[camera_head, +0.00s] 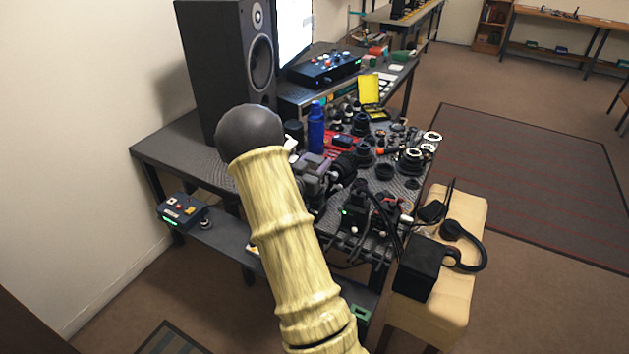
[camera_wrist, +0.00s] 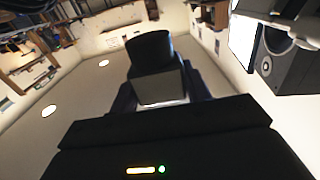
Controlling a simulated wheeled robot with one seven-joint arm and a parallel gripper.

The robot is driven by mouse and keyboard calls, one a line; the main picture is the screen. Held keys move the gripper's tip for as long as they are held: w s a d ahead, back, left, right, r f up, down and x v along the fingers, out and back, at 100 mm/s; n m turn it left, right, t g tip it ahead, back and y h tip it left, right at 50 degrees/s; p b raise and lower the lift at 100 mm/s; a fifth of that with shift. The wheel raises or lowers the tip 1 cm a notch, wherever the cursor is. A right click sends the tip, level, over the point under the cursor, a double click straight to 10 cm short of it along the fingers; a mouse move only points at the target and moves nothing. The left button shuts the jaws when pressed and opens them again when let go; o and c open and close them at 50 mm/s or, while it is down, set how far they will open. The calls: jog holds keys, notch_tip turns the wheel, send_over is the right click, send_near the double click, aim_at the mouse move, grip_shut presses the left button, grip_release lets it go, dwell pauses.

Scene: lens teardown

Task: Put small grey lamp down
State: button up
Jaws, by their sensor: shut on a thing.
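The small grey lamp (camera_wrist: 160,84) shows in the middle of the wrist view as a grey box-shaped body with a dark round part at its far end. My gripper (camera_wrist: 158,100) is shut on it, with a dark finger on each side. In the head view my own pale arm covers part of the cluttered dark table (camera_head: 160,148). There I cannot clearly make out my gripper or the lamp among the dark things behind the arm.
A tall black speaker (camera_head: 222,60) stands at the table's back left. A blue bottle (camera_head: 316,130), a yellow case (camera_head: 369,90) and many dark lens parts crowd the tabletop. A tan stool (camera_head: 455,290) carries a black box (camera_head: 421,268) and headphones (camera_head: 470,262). The left tabletop is barer.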

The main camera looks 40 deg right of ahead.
jog(key=shift+f, duration=0.65)
notch_tip(320, 180, down, 4)
jog(key=shift+f, duration=0.15)
jog(key=shift+f, duration=0.35)
jog(key=o, duration=1.1)
jog(key=shift+r, duration=0.1)
